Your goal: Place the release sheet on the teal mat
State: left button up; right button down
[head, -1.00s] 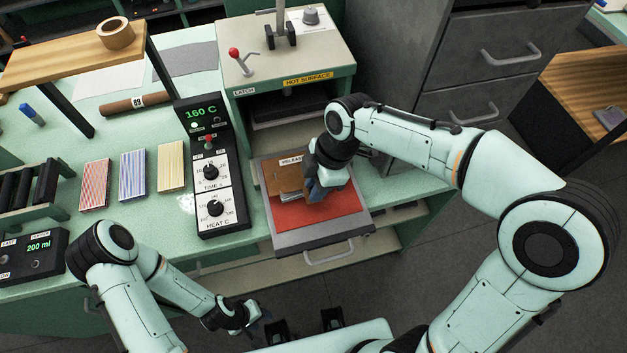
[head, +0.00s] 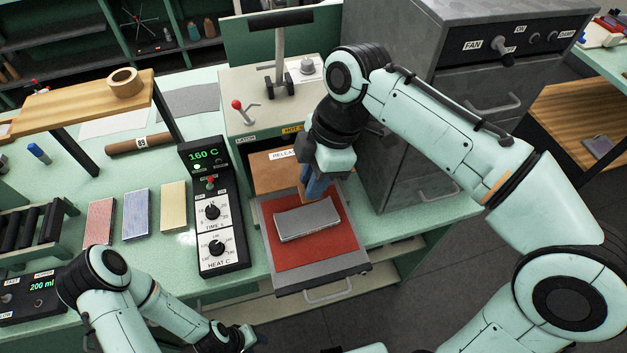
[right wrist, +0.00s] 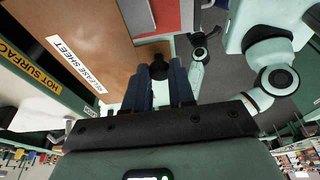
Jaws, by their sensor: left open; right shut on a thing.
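My right gripper (head: 313,188) is shut on the release sheet (head: 272,181), a brown sheet with a white label. It holds the sheet upright-looking in front of the press opening, above the back of the drawn-out tray. In the right wrist view the sheet (right wrist: 120,55) fills the upper left, its label reading "RELEASE SHEET", with the fingers (right wrist: 159,75) at its edge. My left gripper (head: 252,338) is open and empty, low at the bottom edge and partly cut off. I cannot pick out a distinct teal mat; the bench top (head: 150,262) is pale teal.
A grey slab (head: 308,220) lies on the red pad (head: 300,257) of the tray. The press (head: 245,120) carries a hot-surface sign. A control box (head: 213,215) stands left of it, then yellow, blue and red blocks (head: 173,206). A grey cabinet is at the right.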

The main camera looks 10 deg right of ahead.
jog(key=f+b, duration=0.1)
jog(key=f, duration=0.4)
jog(key=s+f+b, duration=0.1)
jog(key=f+b, duration=0.1)
jog(key=f, duration=0.4)
jog(key=s+f+b, duration=0.1)
jog(key=f+b, duration=0.1)
jog(key=f, duration=0.3)
jog(key=shift+s+d+f, duration=0.15)
jog(key=shift+f, duration=0.05)
pick_arm(q)
jog(key=s+f, duration=0.5)
jog(key=f, duration=0.2)
jog(key=shift+f+g+b, duration=0.25)
jog(key=shift+g+b, duration=0.05)
jog(key=shift+b, duration=0.1)
pick_arm(e)
jog(key=shift+f, duration=0.45)
pick_arm(q)
jog(key=shift+s+f+b, duration=0.1)
jog(key=shift+f+b, duration=0.3)
pick_arm(e)
jog(key=shift+f, duration=0.55)
jog(key=c, duration=0.9)
grip_release()
jog(key=shift+o, duration=0.2)
